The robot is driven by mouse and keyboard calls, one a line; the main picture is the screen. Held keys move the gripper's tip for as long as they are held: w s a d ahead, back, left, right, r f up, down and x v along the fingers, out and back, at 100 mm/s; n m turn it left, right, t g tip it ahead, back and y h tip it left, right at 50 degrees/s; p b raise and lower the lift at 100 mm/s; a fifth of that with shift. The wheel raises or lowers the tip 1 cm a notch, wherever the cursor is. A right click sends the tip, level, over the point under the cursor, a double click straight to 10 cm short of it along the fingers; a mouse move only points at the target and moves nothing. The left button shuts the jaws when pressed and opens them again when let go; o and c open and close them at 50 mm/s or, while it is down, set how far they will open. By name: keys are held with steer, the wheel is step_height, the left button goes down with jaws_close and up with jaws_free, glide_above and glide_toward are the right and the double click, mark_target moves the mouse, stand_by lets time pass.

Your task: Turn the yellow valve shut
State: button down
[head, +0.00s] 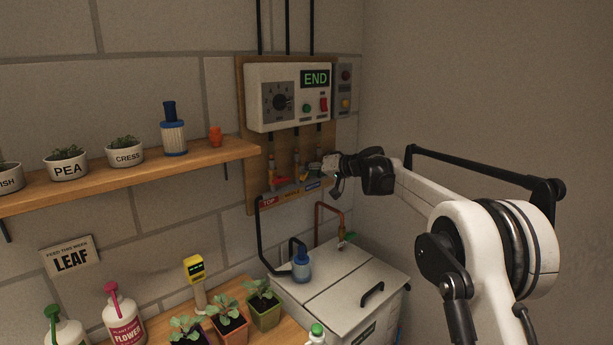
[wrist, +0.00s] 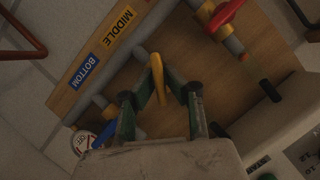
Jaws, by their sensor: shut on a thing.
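The yellow valve handle (wrist: 157,78) is a slim lever on the middle pipe, near the yellow MIDDLE label (wrist: 118,25) in the wrist view. My gripper (wrist: 162,88) is shut on this handle, with a green-and-dark finger on each side of it. The handle lies slightly askew to its pipe; its exact angle is hard to tell. In the head view my gripper (head: 332,168) is at the valve board, where it hides part of the pipes.
The red valve (wrist: 226,12) is on the neighbouring pipe. A blue valve (wrist: 103,136) and a round tag (wrist: 82,143) are on the other side, by the BOTTOM label (wrist: 86,71). The control box (head: 287,97) above reads END. A lidded tank (head: 345,285) stands below.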

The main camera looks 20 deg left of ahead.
steer(key=m, duration=0.1)
steer(key=m+g+y+b, duration=0.1)
steer(key=m+y+b, duration=0.1)
steer(key=m, duration=0.1)
steer(key=shift+w+f, duration=0.1)
steer(key=shift+f, duration=0.15)
steer(key=m+y+b, duration=0.2)
steer(key=m, duration=0.2)
steer(key=shift+g, duration=0.3)
steer(key=shift+m, duration=0.3)
steer(key=c, duration=1.8)
jaws_free()
steer(key=shift+d, duration=0.1)
steer(key=d, duration=0.8)
steer(key=s+d, duration=0.1)
steer(key=d, duration=0.3)
steer(key=shift+s, duration=0.1)
